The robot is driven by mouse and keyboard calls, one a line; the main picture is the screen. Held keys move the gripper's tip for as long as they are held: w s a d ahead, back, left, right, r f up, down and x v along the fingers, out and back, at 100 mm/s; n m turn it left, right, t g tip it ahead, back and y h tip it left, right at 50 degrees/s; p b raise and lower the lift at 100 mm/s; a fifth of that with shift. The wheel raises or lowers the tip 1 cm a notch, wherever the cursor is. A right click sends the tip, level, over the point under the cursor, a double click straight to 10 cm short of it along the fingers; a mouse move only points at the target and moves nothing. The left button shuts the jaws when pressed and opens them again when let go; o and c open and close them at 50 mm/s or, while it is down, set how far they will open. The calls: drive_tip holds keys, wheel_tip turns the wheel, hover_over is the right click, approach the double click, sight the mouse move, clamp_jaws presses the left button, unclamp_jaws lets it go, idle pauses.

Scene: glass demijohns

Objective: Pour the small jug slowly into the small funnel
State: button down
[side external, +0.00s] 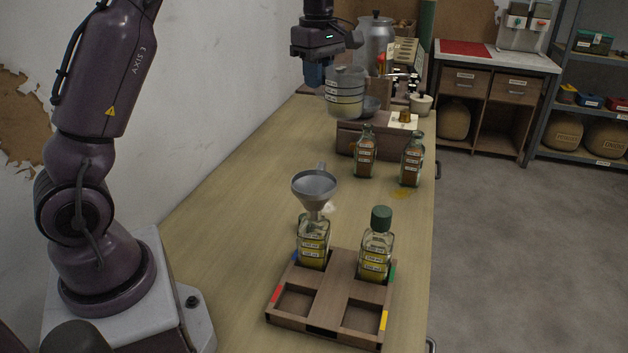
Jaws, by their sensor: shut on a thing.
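My gripper (318,70) is at the top middle, shut on the small jug (345,93), apparently by its left side. The grip itself is partly hidden. The jug is grey and see-through, with a yellowish band low in it, and looks about upright above the far part of the bench. The small grey funnel (315,188) stands in the neck of a square glass bottle (313,242) with yellowish contents, nearer the camera and lower than the jug. The bottle sits in a back left compartment of a wooden tray (325,332). The jug and funnel are well apart.
A green-capped bottle (376,253) stands right of the funnel bottle in the tray; the front compartments are empty. Two brown bottles, left (365,155) and right (411,160), stand before a wooden box (350,138). A metal can (376,45) is behind. The bench (235,190) is clear left of the funnel.

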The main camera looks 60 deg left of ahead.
drive_tip(key=s+a+f+n, duration=0.1)
drive_tip(key=s+f+n, duration=0.1)
drive_tip(key=s, duration=0.9)
drive_tip(key=s+a+f+n, duration=0.1)
drive_tip(key=s+n, duration=0.1)
drive_tip(key=s, duration=0.9)
wheel_tip(320, 180, down, 11)
drive_tip(key=shift+d, duration=0.15)
drive_tip(key=shift+w+r, duration=0.1)
drive_tip(key=shift+r, duration=0.05)
drive_tip(key=w+d+r+g+y, duration=0.6)
drive_tip(key=d+r+y, duration=0.1)
drive_tip(key=r+y, duration=0.1)
drive_tip(key=shift+r+n+g, duration=0.3)
drive_tip(key=shift+r, duration=0.55)
drive_tip(key=shift+d+r+g, duration=0.1)
drive_tip(key=shift+r+g, duration=0.15)
drive_tip(key=shift+g, duration=0.05)
